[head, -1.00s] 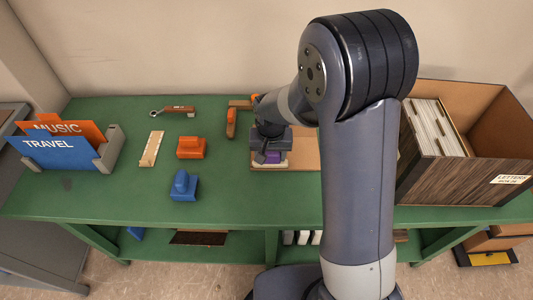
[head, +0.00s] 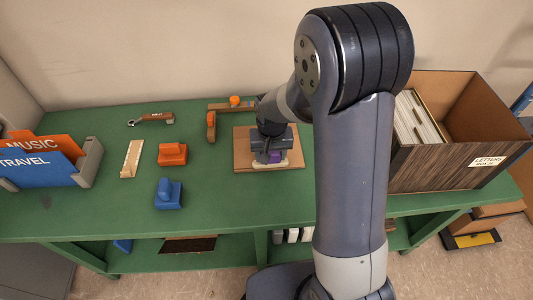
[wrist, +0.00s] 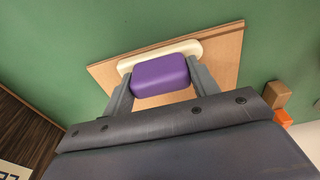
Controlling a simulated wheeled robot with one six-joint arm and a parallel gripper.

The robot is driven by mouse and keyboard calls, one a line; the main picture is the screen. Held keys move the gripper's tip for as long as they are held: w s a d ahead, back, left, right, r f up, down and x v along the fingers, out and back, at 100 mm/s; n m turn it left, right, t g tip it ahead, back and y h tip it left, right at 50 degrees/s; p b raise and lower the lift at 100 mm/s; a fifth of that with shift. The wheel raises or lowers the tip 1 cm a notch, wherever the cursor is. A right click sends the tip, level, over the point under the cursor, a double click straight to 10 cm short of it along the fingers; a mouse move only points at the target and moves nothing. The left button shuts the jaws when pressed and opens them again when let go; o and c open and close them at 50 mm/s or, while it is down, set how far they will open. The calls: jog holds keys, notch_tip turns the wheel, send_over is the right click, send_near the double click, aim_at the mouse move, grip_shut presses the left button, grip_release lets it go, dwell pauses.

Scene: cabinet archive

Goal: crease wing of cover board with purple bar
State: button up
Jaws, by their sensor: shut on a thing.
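The purple bar (wrist: 160,75) is a rounded purple block on a cream base. My gripper (wrist: 162,86) is shut on it, one finger on each side. In the head view the bar (head: 274,157) shows only partly beneath my gripper (head: 270,150). The cover board (head: 242,152) is a flat tan board on the green top. The bar is over the board, its cream base at or close to the surface; contact is not clear. In the wrist view the board (wrist: 226,58) has a thin line along its far edge. My arm hides some of the board.
A brown corner piece (head: 211,125) with an orange knob stands left of the board. Orange (head: 172,153) and blue (head: 168,195) blocks, a cream strip (head: 131,158) and a brown-handled tool (head: 152,118) lie further left. The letters box (head: 440,165) stands right.

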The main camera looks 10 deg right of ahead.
jog(key=shift+s+d+f, duration=0.1)
jog(key=shift+d, duration=1.75)
jog(key=shift+s+d, duration=0.1)
jog(key=shift+d, duration=1.75)
notch_tip(320, 180, up, 7)
jog(key=p, duration=0.5)
jog(key=shift+w, duration=0.1)
